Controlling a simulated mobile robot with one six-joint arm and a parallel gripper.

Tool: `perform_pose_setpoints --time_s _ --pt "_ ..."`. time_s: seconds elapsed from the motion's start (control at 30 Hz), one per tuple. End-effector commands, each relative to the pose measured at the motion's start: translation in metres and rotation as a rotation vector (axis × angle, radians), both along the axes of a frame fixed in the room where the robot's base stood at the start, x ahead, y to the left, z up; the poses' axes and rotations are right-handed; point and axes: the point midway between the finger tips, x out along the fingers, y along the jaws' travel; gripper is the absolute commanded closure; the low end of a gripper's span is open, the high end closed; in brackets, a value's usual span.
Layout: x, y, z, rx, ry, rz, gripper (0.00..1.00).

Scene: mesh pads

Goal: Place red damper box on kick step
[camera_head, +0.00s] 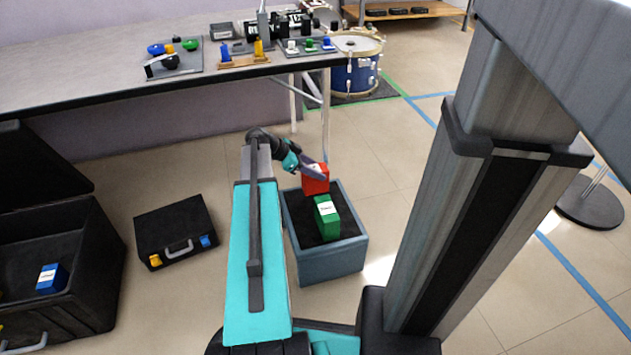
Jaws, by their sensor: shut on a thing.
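The red damper box (315,185) with a white label is at the back of the kick step, in the grip of my gripper (316,172). I cannot tell whether its underside touches the step or hangs just above it. The kick step (331,264) is a grey-blue block on the floor with a dark top inside a raised rim. A green box (328,222) with a white label stands on that top, in front of the red one. My gripper reaches in from the left, and its fingers hide part of the red box's upper side.
A closed black case (175,228) lies on the floor to the left. An open black case (60,315) with a blue box (52,278) stands at far left. A long table (130,95) holds several parts behind. A blue drum (355,72) stands beyond the step.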

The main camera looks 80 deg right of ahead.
Motion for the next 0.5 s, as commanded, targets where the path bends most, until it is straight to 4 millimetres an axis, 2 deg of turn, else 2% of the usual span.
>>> perform_pose_setpoints --time_s 0.17,0.5 --pt "0.000 0.000 -0.008 0.000 0.001 0.001 0.84" --pt "0.000 0.000 -0.048 0.001 0.002 0.000 0.84"
